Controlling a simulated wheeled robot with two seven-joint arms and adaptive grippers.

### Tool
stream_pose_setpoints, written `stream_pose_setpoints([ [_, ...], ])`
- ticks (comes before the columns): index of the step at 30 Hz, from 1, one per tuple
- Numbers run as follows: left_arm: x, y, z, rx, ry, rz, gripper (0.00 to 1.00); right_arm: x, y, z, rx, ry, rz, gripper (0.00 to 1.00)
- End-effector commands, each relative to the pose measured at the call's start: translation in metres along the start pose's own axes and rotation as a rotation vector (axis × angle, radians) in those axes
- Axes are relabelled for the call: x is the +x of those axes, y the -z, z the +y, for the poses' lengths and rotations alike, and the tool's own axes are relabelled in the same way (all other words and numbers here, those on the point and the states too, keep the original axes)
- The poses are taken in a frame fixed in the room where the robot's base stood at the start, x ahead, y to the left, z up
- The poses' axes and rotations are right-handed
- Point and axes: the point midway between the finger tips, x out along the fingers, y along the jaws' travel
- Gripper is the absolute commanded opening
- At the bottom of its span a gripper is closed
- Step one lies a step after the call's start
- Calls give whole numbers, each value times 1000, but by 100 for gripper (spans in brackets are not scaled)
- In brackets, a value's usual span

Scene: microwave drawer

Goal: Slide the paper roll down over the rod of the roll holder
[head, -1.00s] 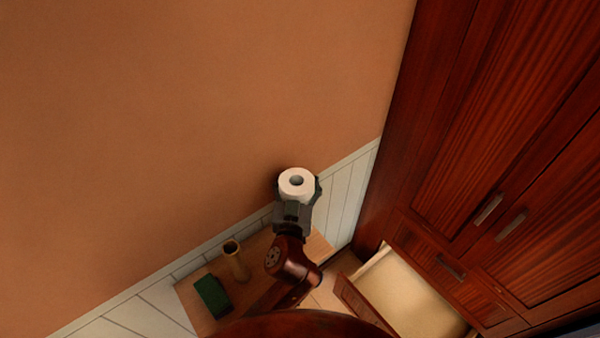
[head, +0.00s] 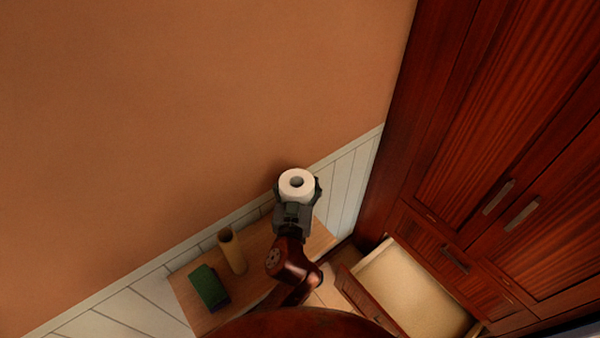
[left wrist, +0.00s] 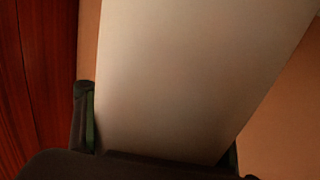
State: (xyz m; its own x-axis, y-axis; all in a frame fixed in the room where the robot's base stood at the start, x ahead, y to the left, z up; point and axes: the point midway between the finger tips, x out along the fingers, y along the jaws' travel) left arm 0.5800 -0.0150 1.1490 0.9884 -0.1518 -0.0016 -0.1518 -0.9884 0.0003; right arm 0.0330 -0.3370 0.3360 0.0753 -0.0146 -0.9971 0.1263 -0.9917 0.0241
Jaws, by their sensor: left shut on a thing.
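The white paper roll (head: 297,185) is upright in the head view, with its hollow core facing up. My left gripper (head: 296,200) is shut on the paper roll, its fingers on either side of it. In the left wrist view the paper roll (left wrist: 195,75) fills the middle, between the two fingers (left wrist: 160,135). The rod of the roll holder cannot be made out; the roll and gripper may hide it. My right gripper is not in view.
A wooden table (head: 190,310) stands below against the wall. On it are a tan cylinder (head: 232,250) and a green block (head: 209,287), left of my arm. An open drawer (head: 415,290) juts from the red-brown cabinet (head: 500,120) at right.

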Motion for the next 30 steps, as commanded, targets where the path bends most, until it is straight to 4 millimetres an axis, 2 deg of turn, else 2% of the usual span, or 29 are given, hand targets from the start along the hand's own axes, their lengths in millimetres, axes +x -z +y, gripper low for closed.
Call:
stream_pose_setpoints([
  [18, 0, -43, 0, 0, 0, -1, 0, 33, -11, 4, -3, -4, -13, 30],
  [30, 0, -51, 0, 0, 0, 1, 0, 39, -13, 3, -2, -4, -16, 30],
])
